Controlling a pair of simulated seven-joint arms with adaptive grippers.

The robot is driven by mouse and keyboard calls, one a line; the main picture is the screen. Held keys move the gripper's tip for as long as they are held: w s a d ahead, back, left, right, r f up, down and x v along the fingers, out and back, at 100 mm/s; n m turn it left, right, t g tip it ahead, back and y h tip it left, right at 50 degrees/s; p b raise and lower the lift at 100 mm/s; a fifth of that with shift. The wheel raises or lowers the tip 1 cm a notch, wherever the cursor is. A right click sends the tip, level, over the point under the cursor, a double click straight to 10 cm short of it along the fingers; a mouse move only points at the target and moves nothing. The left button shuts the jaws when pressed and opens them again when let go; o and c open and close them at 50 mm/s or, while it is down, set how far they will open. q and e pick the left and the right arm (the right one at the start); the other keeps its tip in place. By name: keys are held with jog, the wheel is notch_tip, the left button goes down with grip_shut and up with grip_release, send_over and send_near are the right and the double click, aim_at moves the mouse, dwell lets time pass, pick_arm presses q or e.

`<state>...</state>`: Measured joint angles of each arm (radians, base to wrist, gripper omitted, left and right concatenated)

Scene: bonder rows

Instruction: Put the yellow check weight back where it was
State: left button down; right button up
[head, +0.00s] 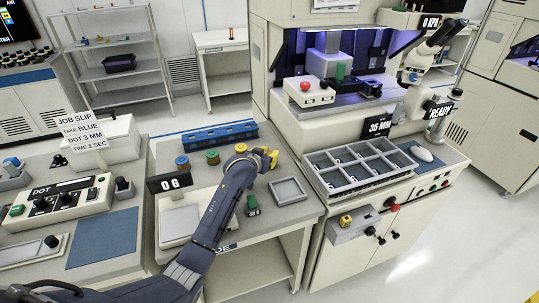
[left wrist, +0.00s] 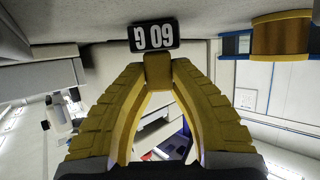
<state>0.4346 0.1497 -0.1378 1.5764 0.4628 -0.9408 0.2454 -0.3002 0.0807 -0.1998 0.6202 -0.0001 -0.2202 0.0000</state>
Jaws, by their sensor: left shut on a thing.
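My left gripper (head: 268,157) reaches over the bench from the left, its yellow fingers low near the back right. In the left wrist view its two fingers (left wrist: 158,72) are closed at the tips around a small yellow-brown piece (left wrist: 158,70), which I take as the yellow check weight. The head view does not show it clearly apart from the fingers. The scale (head: 182,222) has a display reading 0 G (head: 168,183) and an empty pan. My right gripper is not in view.
A blue round weight (head: 182,162) and a green-brown one (head: 212,157) stand left of the gripper, before a blue rack (head: 219,135). A green-topped object (head: 252,206) and a grey square tray (head: 288,190) are in front. A divided tray (head: 362,165) stands on the cabinet to the right.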

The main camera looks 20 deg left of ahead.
pick_arm(q)
jog(key=c, duration=1.3)
grip_release()
jog(key=shift+f, duration=0.1)
jog(key=shift+s+r, duration=0.1)
jog(key=shift+r, duration=0.1)
jog(key=v, duration=1.1)
jog(key=shift+s+r, duration=0.2)
jog(key=shift+s, duration=0.15)
